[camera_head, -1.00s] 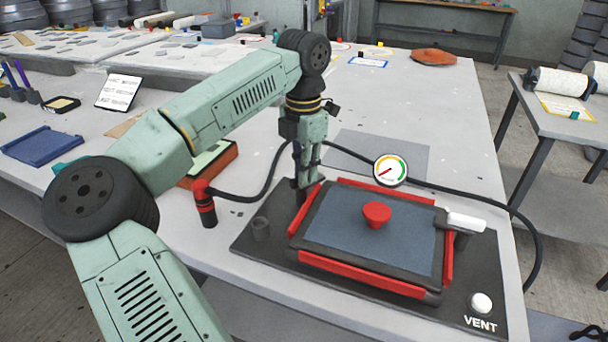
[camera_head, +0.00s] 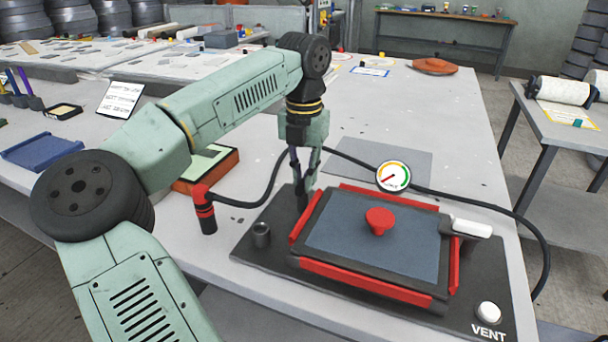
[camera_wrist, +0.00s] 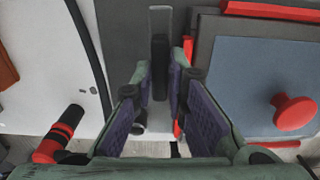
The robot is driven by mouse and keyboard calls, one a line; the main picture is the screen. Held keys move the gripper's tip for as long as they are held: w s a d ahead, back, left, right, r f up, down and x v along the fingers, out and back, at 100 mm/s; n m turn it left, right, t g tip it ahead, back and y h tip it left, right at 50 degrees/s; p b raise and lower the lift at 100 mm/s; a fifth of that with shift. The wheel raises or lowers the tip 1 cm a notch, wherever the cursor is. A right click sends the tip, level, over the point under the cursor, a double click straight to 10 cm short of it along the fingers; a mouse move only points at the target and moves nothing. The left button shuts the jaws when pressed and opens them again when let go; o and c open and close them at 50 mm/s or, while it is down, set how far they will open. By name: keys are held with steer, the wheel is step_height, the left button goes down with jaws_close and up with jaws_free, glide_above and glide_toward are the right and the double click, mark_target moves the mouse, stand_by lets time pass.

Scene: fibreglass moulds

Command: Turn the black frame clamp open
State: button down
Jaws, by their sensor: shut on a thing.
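The black frame clamp (camera_head: 302,200) stands at the back left corner of the dark frame (camera_head: 375,285) on the black base plate. My gripper (camera_head: 307,180) points down over it, its fingers closed around the clamp's black handle. In the wrist view the dark handle (camera_wrist: 160,65) sits between the two purple-padded fingers (camera_wrist: 160,90). The fingers hide part of the clamp. The blue-grey panel (camera_head: 340,235) inside the frame carries a red knob (camera_head: 379,220). A second clamp with a white handle (camera_head: 472,228) sits at the frame's right side.
Red bars (camera_head: 365,281) edge the frame. A black hose runs behind it past a gauge (camera_head: 393,176) and a red-and-black fitting (camera_head: 204,208). A small dark cup (camera_head: 261,235) stands left of the frame. A white VENT button (camera_head: 488,313) is front right.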

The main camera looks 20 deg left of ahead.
stand_by(0.3)
steer(key=c, duration=1.6)
jaws_free()
step_height(320, 180, up, 12)
steer(key=shift+s, duration=0.1)
